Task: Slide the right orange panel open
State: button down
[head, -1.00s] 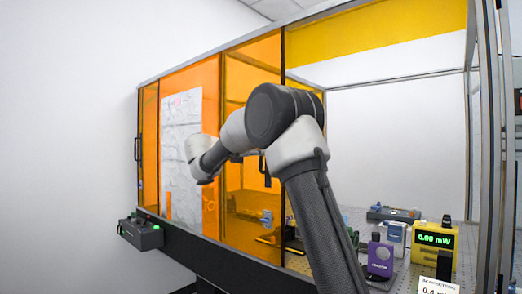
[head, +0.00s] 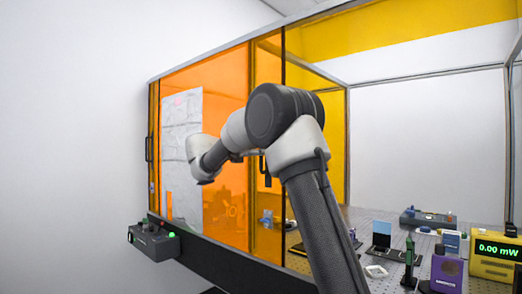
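The right orange panel (head: 268,85) shows as a narrow orange strip ending at a dark vertical edge. Much of it overlaps the left orange panel (head: 225,100), and the front to the right of that edge is open. My arm crosses in front of both panels, its wrist bent to the left. A small dark part, seemingly my gripper (head: 262,157), shows beneath the forearm near the right panel's edge. The forearm hides most of it, so I cannot tell whether its fingers are open or touch a handle.
A control box (head: 153,241) with a green light sits at the enclosure's lower left corner. Inside, a yellow power meter (head: 496,258), a purple device (head: 446,274) and other optics stand on the perforated table at the right. A white wall stands close on the left.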

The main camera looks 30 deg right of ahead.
jog(key=c, duration=1.5)
grip_release()
jog(key=a, duration=0.4)
jog(key=s+a, duration=0.1)
jog(key=a, duration=0.7)
jog(key=shift+s, duration=0.4)
